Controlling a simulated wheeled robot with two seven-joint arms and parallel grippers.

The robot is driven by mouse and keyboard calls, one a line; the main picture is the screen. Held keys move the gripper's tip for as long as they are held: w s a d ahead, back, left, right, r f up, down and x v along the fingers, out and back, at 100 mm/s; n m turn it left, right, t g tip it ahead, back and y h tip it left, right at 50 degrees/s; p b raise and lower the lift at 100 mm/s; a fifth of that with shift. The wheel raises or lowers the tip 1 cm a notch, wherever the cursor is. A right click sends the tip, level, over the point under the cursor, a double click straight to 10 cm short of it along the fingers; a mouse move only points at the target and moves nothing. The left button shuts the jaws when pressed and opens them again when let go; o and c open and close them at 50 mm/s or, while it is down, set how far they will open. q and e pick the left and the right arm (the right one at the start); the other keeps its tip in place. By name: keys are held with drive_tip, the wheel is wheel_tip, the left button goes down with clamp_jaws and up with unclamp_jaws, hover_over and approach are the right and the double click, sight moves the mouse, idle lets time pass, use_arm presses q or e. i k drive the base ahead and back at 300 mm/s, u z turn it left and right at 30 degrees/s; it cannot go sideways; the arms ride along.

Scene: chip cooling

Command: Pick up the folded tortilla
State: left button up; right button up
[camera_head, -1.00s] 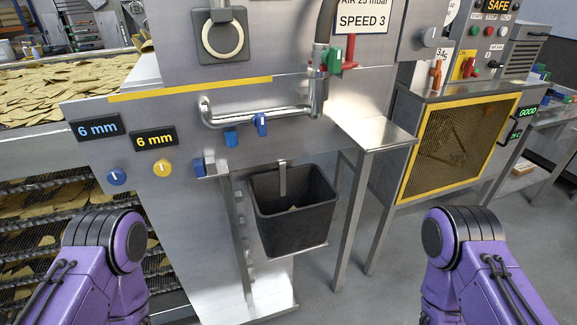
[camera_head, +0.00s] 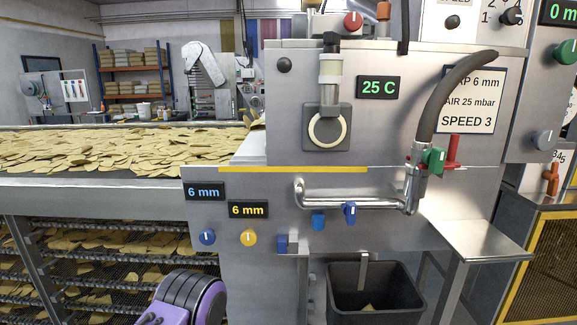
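Many tan tortilla pieces (camera_head: 120,150) lie spread and overlapping on the conveyor belt at the left. I cannot tell a folded one among them for certain. A small tan piece (camera_head: 368,307) lies in the black bin (camera_head: 345,292) below the machine. Part of my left arm shows at the bottom, in purple and black, but its gripper is out of view. My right arm and gripper are not in view.
The steel machine (camera_head: 235,270) stands ahead with a bent pipe (camera_head: 350,204), knobs and 6 mm displays. A small steel side shelf (camera_head: 475,240) juts out at the right. Mesh racks (camera_head: 120,265) with more pieces lie under the belt. A yellow-framed mesh guard (camera_head: 545,270) is at far right.

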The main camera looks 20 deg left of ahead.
sight(256, 125)
drive_tip(key=z, duration=3.2)
drive_tip(key=k, duration=1.8)
drive_tip(key=u, duration=0.45)
